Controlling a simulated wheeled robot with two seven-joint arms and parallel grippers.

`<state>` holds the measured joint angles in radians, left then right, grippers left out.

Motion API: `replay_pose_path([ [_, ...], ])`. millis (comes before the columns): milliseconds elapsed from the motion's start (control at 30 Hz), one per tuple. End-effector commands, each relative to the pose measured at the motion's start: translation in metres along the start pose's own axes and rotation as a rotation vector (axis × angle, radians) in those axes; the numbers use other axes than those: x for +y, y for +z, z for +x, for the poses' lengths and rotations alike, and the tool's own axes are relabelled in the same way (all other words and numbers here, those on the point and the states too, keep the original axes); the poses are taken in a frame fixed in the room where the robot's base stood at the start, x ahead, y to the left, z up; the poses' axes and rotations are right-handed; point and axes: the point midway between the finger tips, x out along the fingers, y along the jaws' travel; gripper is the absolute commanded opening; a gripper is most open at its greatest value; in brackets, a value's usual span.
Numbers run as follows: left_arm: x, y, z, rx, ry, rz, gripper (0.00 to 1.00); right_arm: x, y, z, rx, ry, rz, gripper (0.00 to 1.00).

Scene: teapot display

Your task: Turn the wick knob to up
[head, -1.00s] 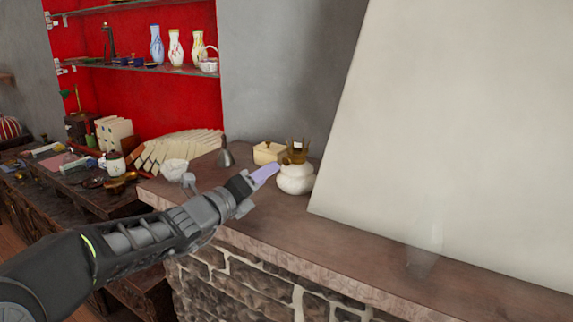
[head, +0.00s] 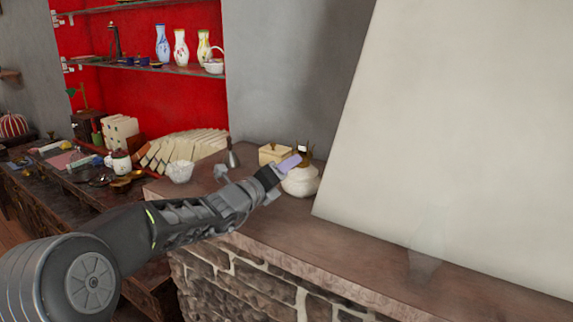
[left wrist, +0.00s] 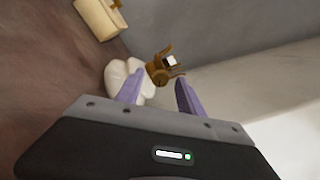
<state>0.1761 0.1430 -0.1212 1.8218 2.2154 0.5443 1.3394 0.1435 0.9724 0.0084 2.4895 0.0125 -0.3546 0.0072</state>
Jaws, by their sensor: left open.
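An oil lamp with a round white body (head: 301,181) and a brown pronged burner (head: 304,152) on top stands on the stone ledge. A small white square shows on the burner; I cannot tell whether it is the wick knob. My left gripper (head: 289,163), with lilac fingers, is at the lamp's upper left and partly covers it. In the left wrist view the burner (left wrist: 160,72) lies beyond the gap between the open fingers (left wrist: 158,92), and the white body (left wrist: 118,76) is partly behind the left finger. The gripper holds nothing. My right gripper is not in view.
A cream lidded box (head: 273,154) stands just behind and left of the lamp. A large pale slanted panel (head: 450,130) rises close on the right. A grey bell-like object (head: 233,156) and a white bowl (head: 179,172) stand further left. The ledge's front is clear.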

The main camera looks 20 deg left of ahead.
Motion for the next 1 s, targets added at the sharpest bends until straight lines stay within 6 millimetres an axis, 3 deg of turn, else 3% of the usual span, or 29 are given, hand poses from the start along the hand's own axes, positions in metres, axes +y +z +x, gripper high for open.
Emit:
replay_pose_path([
  [300, 0.0004, -0.0004, 0.0036, 0.0, 0.0, 0.0, 0.45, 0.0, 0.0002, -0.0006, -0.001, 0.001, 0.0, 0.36],
  [833, 0.0005, -0.0002, 0.0033, 0.0, 0.0, 0.0, 0.01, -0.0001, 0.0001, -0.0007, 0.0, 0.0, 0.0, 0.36],
  [1000, 0.0006, -0.0002, 0.0032, 0.0, 0.001, 0.0, 0.0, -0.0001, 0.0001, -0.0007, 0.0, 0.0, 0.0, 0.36],
])
